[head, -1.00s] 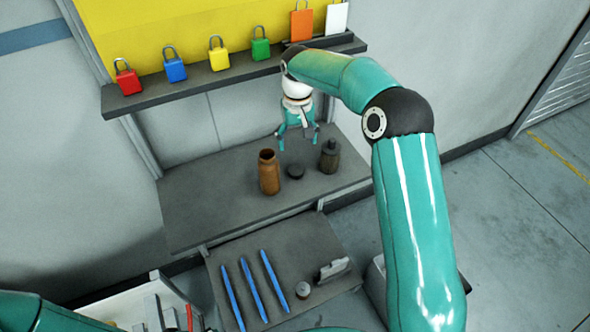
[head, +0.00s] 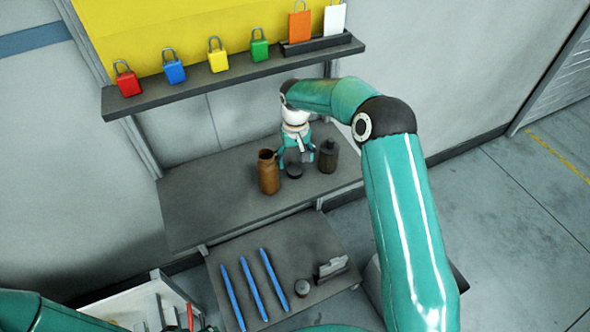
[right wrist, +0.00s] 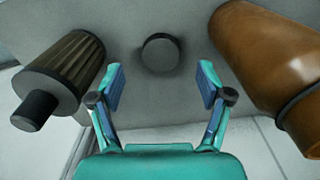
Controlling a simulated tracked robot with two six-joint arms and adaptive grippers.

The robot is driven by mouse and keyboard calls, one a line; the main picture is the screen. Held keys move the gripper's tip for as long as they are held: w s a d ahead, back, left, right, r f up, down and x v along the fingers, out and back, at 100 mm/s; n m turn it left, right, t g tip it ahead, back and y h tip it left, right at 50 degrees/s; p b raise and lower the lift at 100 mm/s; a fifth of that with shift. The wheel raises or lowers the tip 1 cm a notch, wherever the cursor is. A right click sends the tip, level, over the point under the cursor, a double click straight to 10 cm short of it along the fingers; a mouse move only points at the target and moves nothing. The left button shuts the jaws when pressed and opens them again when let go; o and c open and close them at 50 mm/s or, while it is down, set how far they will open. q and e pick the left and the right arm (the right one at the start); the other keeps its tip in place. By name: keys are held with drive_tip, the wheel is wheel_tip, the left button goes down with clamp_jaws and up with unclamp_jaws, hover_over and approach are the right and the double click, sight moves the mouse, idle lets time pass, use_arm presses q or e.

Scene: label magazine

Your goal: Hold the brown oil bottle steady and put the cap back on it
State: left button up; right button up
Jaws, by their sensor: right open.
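The brown oil bottle (head: 268,178) stands upright and open-mouthed on the grey bench. It also shows at the right of the right wrist view (right wrist: 278,55). The dark round cap (head: 294,171) lies flat on the bench just right of the bottle. In the right wrist view the cap (right wrist: 160,52) sits beyond and between my fingertips, touched by neither. My right gripper (head: 296,160) is open and empty, low above the bench behind the cap, between the brown bottle and a dark bottle. My left gripper is not in view.
The dark ribbed bottle (head: 328,158) with a black top stands right of the cap, close to my right gripper. A shelf (head: 190,85) with several padlocks is above. A lower tray (head: 315,296) holds blue sticks and small parts. The bench's left side is clear.

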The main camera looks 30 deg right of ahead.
sight(295, 169)
drive_tip(key=f+p, duration=0.1)
drive_tip(key=f, duration=0.3)
drive_tip(key=shift+w+f, duration=0.15)
drive_tip(key=shift+w, duration=0.05)
drive_tip(key=c, duration=0.9)
